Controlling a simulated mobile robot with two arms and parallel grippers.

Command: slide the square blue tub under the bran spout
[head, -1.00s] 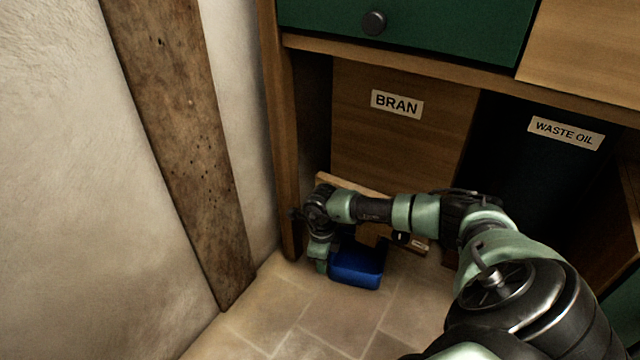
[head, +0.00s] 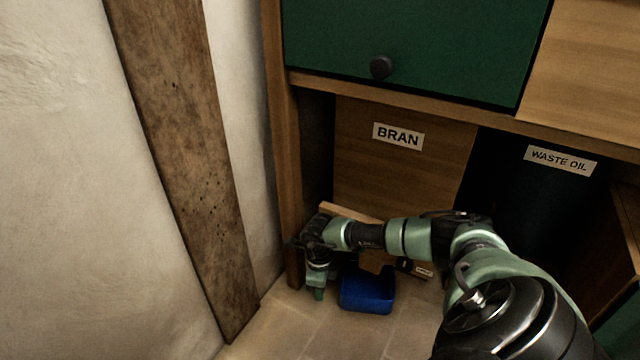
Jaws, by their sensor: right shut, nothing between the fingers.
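The square blue tub (head: 368,292) stands on the tiled floor in front of the panel labelled BRAN (head: 398,136). My right arm reaches across above it, hiding part of its back. My right gripper (head: 318,291) points down at the tub's left side, shut and empty. I cannot tell whether it touches the tub. A wooden piece (head: 374,262) shows behind the tub, below the BRAN panel, partly hidden by my arm; I cannot tell whether it is the spout. My left gripper is not in view.
A dark bay labelled WASTE OIL (head: 560,159) lies to the right. A wooden post (head: 290,200) and a pale wall with a timber beam (head: 180,150) close off the left. A green drawer (head: 420,45) is above. Floor in front of the tub is clear.

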